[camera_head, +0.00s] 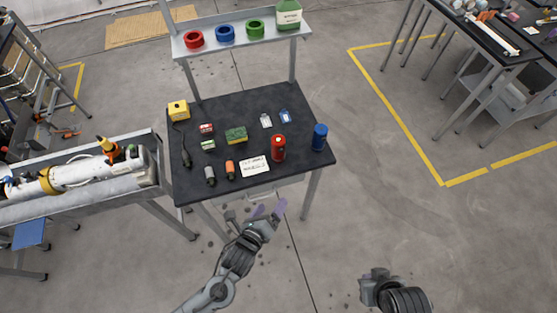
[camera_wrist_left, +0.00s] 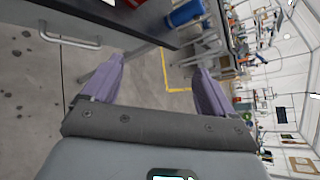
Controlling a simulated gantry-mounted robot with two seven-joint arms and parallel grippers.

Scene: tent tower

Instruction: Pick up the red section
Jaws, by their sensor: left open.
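A red cylinder, which looks like the red section (camera_head: 278,148), stands upright near the front right of the dark table (camera_head: 222,103). Its lower edge shows at the top of the left wrist view (camera_wrist_left: 131,3). My left gripper (camera_head: 268,210) is in front of the table's front edge, apart from the red cylinder. Its purple fingers are spread and empty, also in the left wrist view (camera_wrist_left: 158,75). My right gripper (camera_head: 374,283) is at the lower right, away from the table; its fingers cannot be made out.
A blue cylinder (camera_head: 319,137) stands right of the red one. A white labelled card (camera_head: 255,167), an orange item (camera_head: 230,170) and a green block (camera_head: 236,135) lie to the left. A raised shelf (camera_head: 270,39) holds coloured rings.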

